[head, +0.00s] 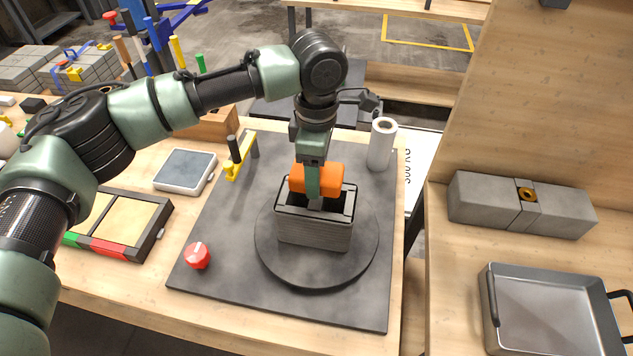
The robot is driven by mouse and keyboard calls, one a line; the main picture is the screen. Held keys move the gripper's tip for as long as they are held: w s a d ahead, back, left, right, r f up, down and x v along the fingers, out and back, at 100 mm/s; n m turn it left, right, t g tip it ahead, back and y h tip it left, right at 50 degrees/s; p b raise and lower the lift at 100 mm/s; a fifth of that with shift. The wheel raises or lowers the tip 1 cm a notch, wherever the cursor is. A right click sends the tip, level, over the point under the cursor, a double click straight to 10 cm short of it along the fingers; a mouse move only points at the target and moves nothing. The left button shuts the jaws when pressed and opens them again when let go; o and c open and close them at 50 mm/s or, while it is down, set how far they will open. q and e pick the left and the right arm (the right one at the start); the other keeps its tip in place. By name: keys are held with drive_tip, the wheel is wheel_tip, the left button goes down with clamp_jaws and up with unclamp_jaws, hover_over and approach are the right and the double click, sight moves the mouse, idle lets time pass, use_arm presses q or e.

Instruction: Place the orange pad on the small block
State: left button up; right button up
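The small block (314,232) is grey and layered, with a dark hollow top. It stands upright on a round dark turntable (285,268) in the middle of the slate-coloured board. The orange pad (333,178) is at the block's top, toward its back edge. My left gripper (314,192) points straight down over the block, with one finger across the pad's near face; the other finger is hidden behind the pad. It appears shut on the pad. I cannot tell whether the pad touches the block. My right gripper is out of view.
A red knob (197,255), a yellow clamp (238,162) and a white roll (382,144) stand around the board. A scale (185,170) and a framed tray (166,212) lie left. On the right bench are a grey beam (478,200) and a metal pan (553,318).

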use_arm(q)
drive_tip(key=shift+f+p, duration=0.35)
drive_tip(key=shift+f, duration=1.9)
drive_tip(key=o, duration=1.2)
drive_tip(key=shift+f, duration=0.1)
wheel_tip(320, 180, up, 12)
drive_tip(key=b, duration=0.2)
drive_tip(key=shift+f+b, duration=0.25)
drive_tip(key=shift+b, duration=0.05)
drive_tip(key=shift+r, duration=0.45)
